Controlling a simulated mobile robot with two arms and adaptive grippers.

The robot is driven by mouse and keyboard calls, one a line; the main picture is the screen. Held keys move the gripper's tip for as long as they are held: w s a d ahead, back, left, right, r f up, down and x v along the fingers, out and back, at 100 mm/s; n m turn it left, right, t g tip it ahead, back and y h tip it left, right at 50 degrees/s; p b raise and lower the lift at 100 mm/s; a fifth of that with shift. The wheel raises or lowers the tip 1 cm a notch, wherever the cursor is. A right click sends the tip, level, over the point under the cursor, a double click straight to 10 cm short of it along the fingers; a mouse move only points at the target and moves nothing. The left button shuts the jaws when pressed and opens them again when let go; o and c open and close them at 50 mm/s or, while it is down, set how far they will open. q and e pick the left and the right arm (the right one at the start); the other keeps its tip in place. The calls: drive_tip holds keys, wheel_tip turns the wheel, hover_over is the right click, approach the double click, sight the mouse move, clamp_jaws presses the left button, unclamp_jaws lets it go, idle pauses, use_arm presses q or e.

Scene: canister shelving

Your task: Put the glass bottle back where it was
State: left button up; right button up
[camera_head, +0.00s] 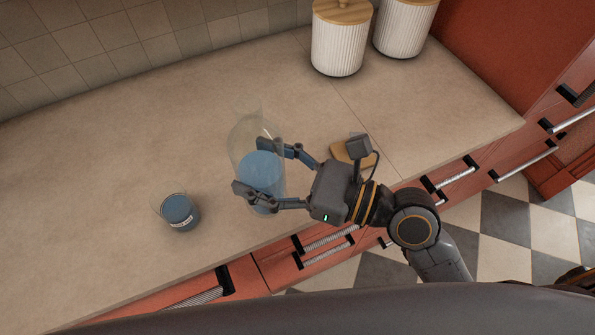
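The clear glass bottle (258,168), with blue liquid in its lower part, is at the middle of the camera_head view, over the counter. My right gripper (252,167) comes in from the right, with one finger on each side of the bottle's body, and looks shut on it. I cannot tell whether the bottle's base touches the counter. A short drinking glass (179,212) with blue liquid and a pale label stands on the counter to the left of the bottle. My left gripper is not in view.
A small wooden piece (345,153) lies on the counter, partly hidden behind my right gripper. Two white ribbed canisters (338,45) (403,30) with wooden lids stand at the back right. The counter (90,170) is clear at left. Red drawers with handles run below its front edge.

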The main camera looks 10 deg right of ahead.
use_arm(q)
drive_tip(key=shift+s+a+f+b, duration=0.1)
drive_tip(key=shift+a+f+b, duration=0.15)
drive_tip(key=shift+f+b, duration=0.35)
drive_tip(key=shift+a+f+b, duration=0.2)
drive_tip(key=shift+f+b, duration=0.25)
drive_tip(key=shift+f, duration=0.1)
use_arm(e)
drive_tip(key=w+d+f, duration=0.1)
drive_tip(key=w+f, duration=1.1)
drive_tip(key=w, duration=0.1)
drive_tip(key=shift+w+d+f, duration=0.35)
drive_tip(key=shift+d, duration=0.05)
drive_tip(key=shift+f, duration=0.15)
drive_tip(key=o, duration=1.8)
drive_tip(key=shift+f, duration=0.1)
